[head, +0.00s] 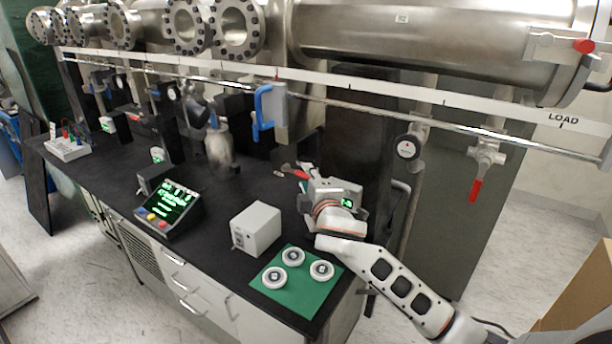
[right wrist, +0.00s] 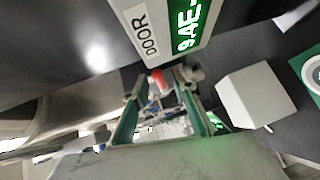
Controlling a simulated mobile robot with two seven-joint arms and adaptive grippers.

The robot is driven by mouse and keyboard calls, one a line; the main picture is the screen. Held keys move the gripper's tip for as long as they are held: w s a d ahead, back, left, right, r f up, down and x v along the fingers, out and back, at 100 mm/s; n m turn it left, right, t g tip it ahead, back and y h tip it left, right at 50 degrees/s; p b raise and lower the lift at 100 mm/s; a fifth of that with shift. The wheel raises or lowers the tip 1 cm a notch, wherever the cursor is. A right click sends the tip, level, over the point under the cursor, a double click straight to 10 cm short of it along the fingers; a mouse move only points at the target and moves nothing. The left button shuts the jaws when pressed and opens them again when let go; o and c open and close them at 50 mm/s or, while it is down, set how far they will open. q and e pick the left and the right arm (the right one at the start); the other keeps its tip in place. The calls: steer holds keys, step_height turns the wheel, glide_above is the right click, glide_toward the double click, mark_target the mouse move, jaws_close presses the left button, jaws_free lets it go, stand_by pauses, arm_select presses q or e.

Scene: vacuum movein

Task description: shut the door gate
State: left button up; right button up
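My right gripper (head: 303,180) reaches in over the back right of the black bench. In the right wrist view its two green fingers (right wrist: 160,108) stand apart, with a small red part (right wrist: 157,82) at their tips; I cannot tell whether they touch it. A red handle (head: 293,172) shows there in the head view. A box labelled DOOR (right wrist: 150,28) with a green readout is close by in the right wrist view. No gate is clearly identifiable; the gripper and arm hide part of this area. My left gripper is not in view.
A pale box (head: 256,229) and a green mat (head: 292,300) with three white discs are on the bench. A blue handle (head: 264,112) hangs below the rail. A red-handled valve (head: 476,188) and a gauge (head: 407,149) hang at right. A large steel tube (head: 430,40) runs above.

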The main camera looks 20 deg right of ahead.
steer(key=shift+w+d+f, duration=0.1)
steer(key=shift+w+f, duration=0.1)
steer(key=shift+w, duration=0.7)
steer(key=shift+c, duration=0.4)
steer(key=c, duration=0.6)
jaws_close()
